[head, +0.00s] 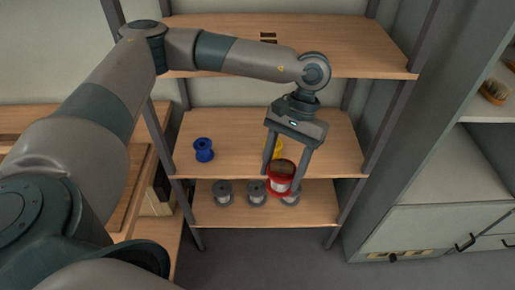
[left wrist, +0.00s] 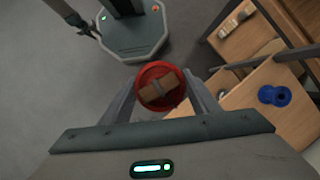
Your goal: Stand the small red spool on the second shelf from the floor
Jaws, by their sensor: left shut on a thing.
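My left gripper (head: 287,178) is shut on the red spool (head: 281,181), one finger on each side. The spool is in front of the shelf unit, near the front edge of the second shelf (head: 235,164) in the head view; its gap to the shelf is unclear. In the left wrist view the red spool (left wrist: 150,104) sits between the fingers, with a brown and grey top face towards the camera. A dark pronged part (left wrist: 80,22) at the upper left there may be my right gripper; its opening is unclear.
A blue spool (head: 203,150) stands on the second shelf at left. A yellow spool (head: 278,149) is partly hidden behind my gripper. Several grey spools (head: 223,193) stand on the bottom shelf. The upper shelf (head: 340,45) overhangs. Clear shelf shows between blue and yellow, and at right.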

